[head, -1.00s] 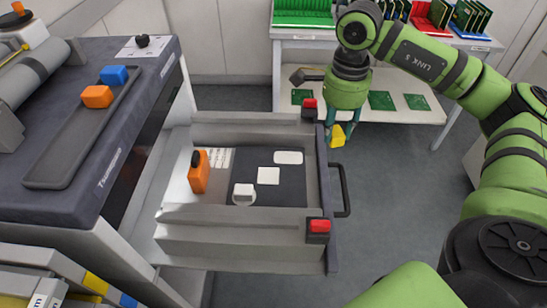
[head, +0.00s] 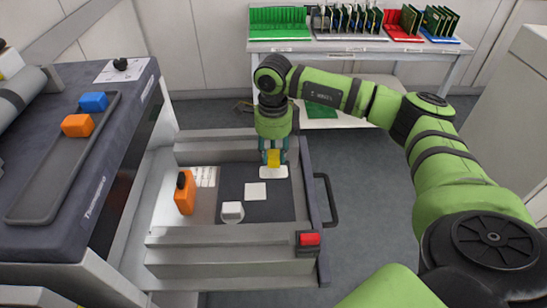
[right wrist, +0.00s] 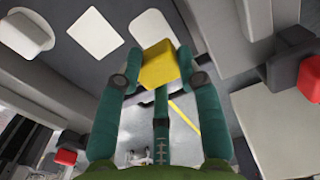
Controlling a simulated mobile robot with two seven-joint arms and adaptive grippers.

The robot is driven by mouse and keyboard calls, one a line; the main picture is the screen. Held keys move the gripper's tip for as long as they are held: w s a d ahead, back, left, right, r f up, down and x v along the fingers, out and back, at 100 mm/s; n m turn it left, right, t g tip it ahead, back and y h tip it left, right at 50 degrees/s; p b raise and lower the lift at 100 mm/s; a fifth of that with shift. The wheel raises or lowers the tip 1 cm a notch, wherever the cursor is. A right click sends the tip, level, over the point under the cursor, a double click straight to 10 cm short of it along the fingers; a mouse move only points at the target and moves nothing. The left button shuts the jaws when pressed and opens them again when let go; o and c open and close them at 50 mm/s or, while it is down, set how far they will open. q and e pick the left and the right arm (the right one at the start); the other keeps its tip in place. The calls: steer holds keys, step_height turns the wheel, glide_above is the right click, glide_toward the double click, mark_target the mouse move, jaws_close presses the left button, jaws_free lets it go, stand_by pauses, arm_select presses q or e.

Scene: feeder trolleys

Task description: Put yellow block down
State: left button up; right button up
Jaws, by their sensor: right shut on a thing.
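The yellow block (head: 273,158) is between the fingers of my right gripper (head: 273,152), which is shut on it. The right wrist view shows the yellow block (right wrist: 158,65) between the green fingertips, close to a white patch (right wrist: 152,28). I cannot tell whether the block touches the drawer floor. My left gripper is out of view.
The drawer holds a white block (head: 232,210), a bare square white patch (head: 256,191) and an orange bottle-like object (head: 185,193). A red-topped corner (head: 309,239) and handle (head: 328,200) edge it. Blue (head: 94,102) and orange blocks (head: 78,125) lie in a tray on the left trolley.

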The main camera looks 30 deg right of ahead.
mark_target(274, 154)
step_height(274, 154, down, 3)
steer(key=shift+f+p, duration=0.2)
steer(key=shift+p, duration=0.15)
steer(key=shift+f, duration=0.2)
steer(key=o, duration=1.2)
steer(key=shift+c, duration=0.2)
steer(key=shift+r, duration=0.15)
step_height(274, 154, up, 12)
steer(key=shift+s+r+b, duration=0.1)
steer(key=shift+b, duration=1.05)
